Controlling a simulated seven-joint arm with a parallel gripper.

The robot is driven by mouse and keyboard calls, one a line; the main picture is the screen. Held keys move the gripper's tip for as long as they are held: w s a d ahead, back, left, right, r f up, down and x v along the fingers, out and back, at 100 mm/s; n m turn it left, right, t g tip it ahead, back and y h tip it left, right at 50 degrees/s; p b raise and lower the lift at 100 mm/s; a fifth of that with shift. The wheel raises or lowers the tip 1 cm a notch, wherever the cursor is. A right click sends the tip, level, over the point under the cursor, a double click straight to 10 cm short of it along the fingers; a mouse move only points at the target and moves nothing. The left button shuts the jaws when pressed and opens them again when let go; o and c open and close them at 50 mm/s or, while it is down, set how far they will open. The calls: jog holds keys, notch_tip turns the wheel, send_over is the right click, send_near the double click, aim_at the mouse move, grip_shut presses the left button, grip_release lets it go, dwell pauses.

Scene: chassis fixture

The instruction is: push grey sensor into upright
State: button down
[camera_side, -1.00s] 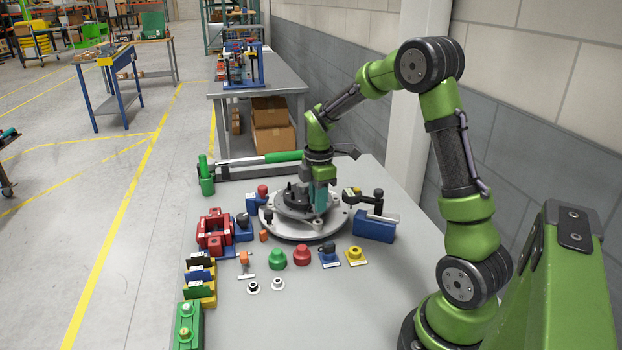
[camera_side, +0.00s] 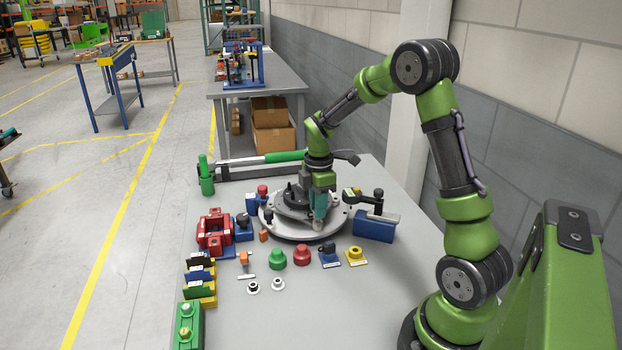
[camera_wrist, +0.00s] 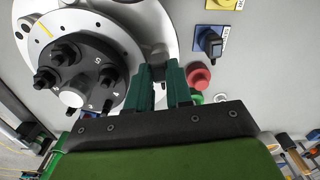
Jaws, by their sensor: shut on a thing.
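My gripper (camera_side: 319,217) points down over the front right part of the round grey fixture plate (camera_side: 275,228). In the wrist view its teal fingers (camera_wrist: 160,75) are closed on a small grey cylindrical piece, the grey sensor (camera_wrist: 159,58). The sensor also shows below the fingertips in the side view (camera_side: 318,226), low at the plate's rim. The fingers hide part of it. I cannot make out a separate upright, nor whether the sensor touches one.
A dark numbered turret (camera_wrist: 82,72) with several black knobs stands on the plate, left of my fingers in the wrist view. Red (camera_side: 302,255), green (camera_side: 278,259), blue (camera_side: 329,257) and yellow (camera_side: 355,256) parts stand in front. A blue block (camera_side: 374,227) is to the right.

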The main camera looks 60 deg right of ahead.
jog(key=shift+f, duration=0.65)
dwell(0.5)
jog(key=c, duration=1.4)
grip_release()
jog(key=shift+o, duration=0.2)
jog(key=shift+r, duration=1.55)
jog(key=o, duration=0.6)
jog(key=shift+c, duration=0.2)
jog(key=shift+r, duration=2.25)
